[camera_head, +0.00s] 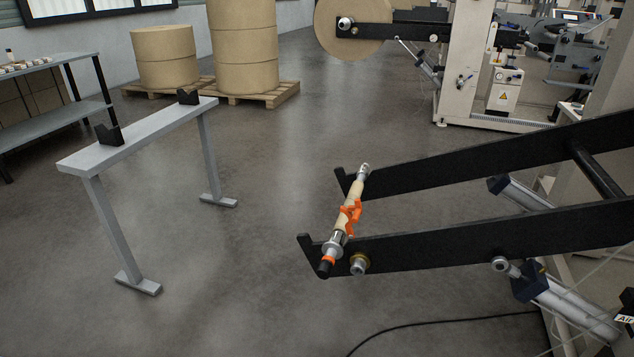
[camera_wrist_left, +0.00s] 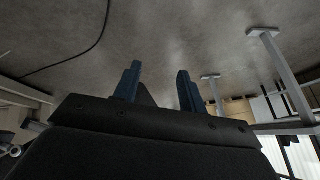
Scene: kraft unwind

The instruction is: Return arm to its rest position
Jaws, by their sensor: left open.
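My left gripper (camera_wrist_left: 157,85) shows in the left wrist view with its two dark blue fingers apart. Nothing is between them; grey floor lies beyond. Neither of my arms shows in the head view, and my right gripper is in no view. In the head view a shaft with a tan core (camera_head: 354,194) and orange pieces lies across the ends of two black machine arms (camera_head: 450,240). Its near end has an orange ring and a black tip.
A grey stand (camera_head: 140,135) with two black V-shaped cradles is at the left. Large kraft rolls (camera_head: 245,50) stand on pallets behind. A grey shelf (camera_head: 60,105) is at far left. A black cable (camera_head: 430,322) lies on the floor. Open floor separates the stand and machine arms.

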